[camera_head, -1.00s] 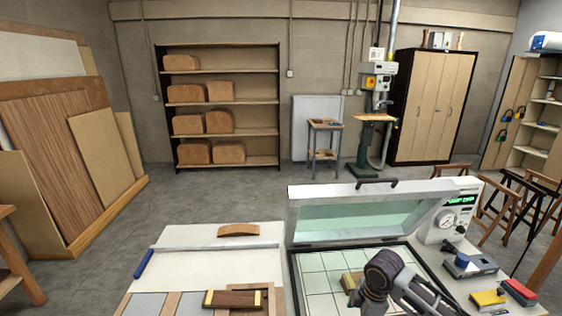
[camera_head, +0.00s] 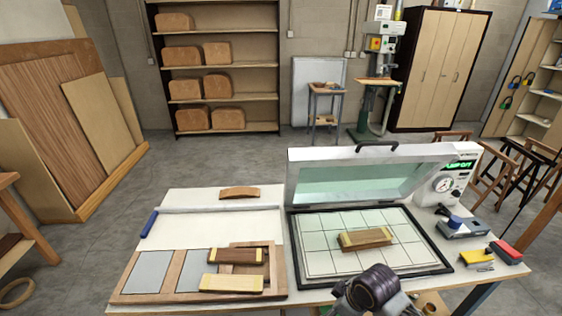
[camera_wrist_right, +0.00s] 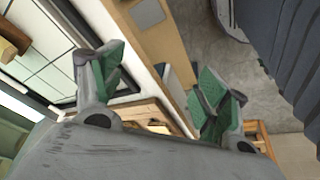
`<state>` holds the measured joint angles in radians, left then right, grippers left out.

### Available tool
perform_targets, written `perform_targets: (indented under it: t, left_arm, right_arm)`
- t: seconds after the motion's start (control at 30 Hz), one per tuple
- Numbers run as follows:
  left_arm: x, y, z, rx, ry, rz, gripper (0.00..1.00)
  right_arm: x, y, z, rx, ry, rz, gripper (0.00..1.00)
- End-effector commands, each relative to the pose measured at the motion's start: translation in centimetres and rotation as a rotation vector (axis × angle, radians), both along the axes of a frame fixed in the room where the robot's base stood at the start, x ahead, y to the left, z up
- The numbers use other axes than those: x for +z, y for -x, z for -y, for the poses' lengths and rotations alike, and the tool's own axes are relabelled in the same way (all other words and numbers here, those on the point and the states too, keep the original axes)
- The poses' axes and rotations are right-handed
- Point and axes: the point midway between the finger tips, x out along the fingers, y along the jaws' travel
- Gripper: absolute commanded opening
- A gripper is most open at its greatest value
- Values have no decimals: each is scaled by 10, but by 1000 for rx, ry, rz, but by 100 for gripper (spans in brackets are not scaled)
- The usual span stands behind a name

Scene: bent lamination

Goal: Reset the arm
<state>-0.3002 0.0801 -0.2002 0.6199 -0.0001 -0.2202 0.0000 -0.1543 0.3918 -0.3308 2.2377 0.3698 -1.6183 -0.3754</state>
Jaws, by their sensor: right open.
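My right arm comes in at the bottom of the head view, over the table's front edge; its fingers are hidden there. In the right wrist view my right gripper (camera_wrist_right: 160,88) has its two green-padded fingers spread wide, with nothing between them. My left gripper is not in view. A wooden block with pale yellow ends (camera_head: 366,238) lies on the gridded bed of the open press (camera_head: 318,265), apart from my arm.
Left of the press, a wooden tray (camera_head: 166,298) holds grey sheets, with more yellow-ended blocks (camera_head: 232,283) at its right. A curved wooden piece (camera_head: 239,192) lies behind. The lid (camera_head: 369,180) stands raised. Tools (camera_head: 477,256) lie at the right.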

Motion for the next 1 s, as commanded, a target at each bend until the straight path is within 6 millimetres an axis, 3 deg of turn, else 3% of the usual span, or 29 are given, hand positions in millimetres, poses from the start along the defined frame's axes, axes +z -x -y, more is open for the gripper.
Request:
perform_targets:
  t: [0.23,0.53,1.0]
  left_arm:
    - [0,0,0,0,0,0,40]
    - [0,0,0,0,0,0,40]
    - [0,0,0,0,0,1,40]
  right_arm:
    - [0,25,9,-212,-41,-7,75]
    - [0,54,35,-479,-58,-15,75]
    - [1,79,62,-687,-50,-21,75]
